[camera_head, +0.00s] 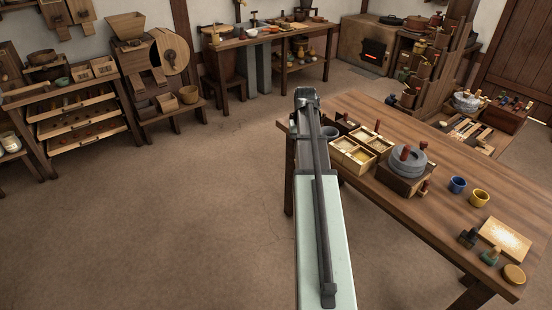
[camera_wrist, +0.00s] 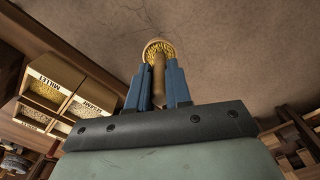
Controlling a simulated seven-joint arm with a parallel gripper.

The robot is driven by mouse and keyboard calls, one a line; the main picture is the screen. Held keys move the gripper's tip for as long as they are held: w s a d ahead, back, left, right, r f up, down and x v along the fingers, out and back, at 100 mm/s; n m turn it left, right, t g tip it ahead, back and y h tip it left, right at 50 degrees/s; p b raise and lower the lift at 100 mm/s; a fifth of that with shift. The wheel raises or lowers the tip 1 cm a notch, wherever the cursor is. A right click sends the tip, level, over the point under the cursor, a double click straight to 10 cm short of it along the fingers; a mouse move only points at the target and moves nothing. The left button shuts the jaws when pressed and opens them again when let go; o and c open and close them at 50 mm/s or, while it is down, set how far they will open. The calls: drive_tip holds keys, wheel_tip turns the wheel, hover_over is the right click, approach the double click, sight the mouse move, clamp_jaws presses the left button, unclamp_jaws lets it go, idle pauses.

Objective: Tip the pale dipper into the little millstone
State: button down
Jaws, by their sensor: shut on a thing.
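The pale dipper (camera_wrist: 158,80) is held between the two blue fingers of my gripper (camera_wrist: 157,72) in the wrist view. The fingers are shut on its handle. Its round bowl is beyond the fingertips and holds yellow grain. In the head view my arm hides the gripper and the dipper. The little millstone (camera_head: 409,163) is a grey round stone with a reddish handle. It sits on a wooden base on the table, to the right of my arm. My gripper is apart from it, off toward the table's left end.
Open grain boxes (camera_head: 353,156) stand on the table (camera_head: 448,202) between my arm and the millstone; they also show in the wrist view (camera_wrist: 62,88). Open floor lies left.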

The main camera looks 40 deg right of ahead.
drive_tip(key=s+d+r+m, duration=0.2)
drive_tip(key=s+d+r, duration=0.1)
drive_tip(key=s+d, duration=0.6)
drive_tip(key=s+d+r+m, duration=0.1)
drive_tip(key=s+d+r, duration=0.2)
drive_tip(key=s+d, duration=0.65)
drive_tip(key=s+d+r+m, duration=0.25)
drive_tip(key=s+d, duration=0.25)
drive_tip(key=d, duration=0.8)
drive_tip(key=t+h, duration=0.4)
drive_tip(key=t, duration=0.6)
hover_over(416, 162)
drive_tip(key=shift+f, duration=2.05)
drive_tip(key=shift+w+d, duration=0.1)
drive_tip(key=w+d+r+g+y, duration=0.2)
drive_tip(key=w+r+g+y, duration=0.2)
drive_tip(key=g, duration=0.6)
drive_tip(key=shift+w+r, duration=0.5)
drive_tip(key=shift+w, duration=0.15)
